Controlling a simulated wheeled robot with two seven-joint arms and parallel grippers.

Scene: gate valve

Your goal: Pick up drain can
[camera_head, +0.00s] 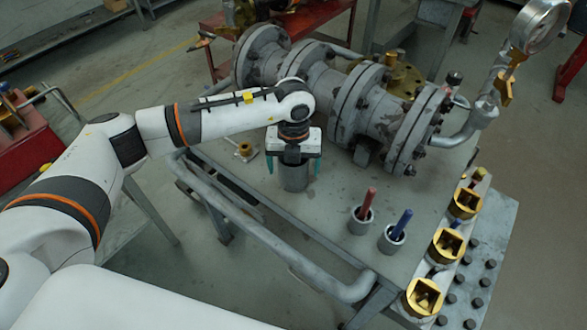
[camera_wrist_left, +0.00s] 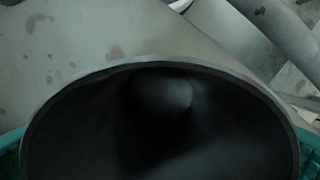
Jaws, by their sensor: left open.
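The drain can (camera_head: 294,178) is a grey open-topped cylinder standing upright on the grey workbench (camera_head: 330,205). My left gripper (camera_head: 293,168) points down over it, open, with teal fingertips on either side of the can near its rim. In the left wrist view the can's rim (camera_wrist_left: 160,62) and dark, hollow inside fill the lower picture. The teal fingertips show at the lower left and right edges, outside the rim. I cannot tell whether they touch the can. My right gripper is not in view.
A large flanged gate valve (camera_head: 340,100) lies behind the can. Two small cups hold a red marker-like rod (camera_head: 367,203) and a blue one (camera_head: 402,224) to the right. Brass fittings (camera_head: 447,245) line the bench's right side. A grey pipe rail (camera_head: 270,235) runs along the near edge.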

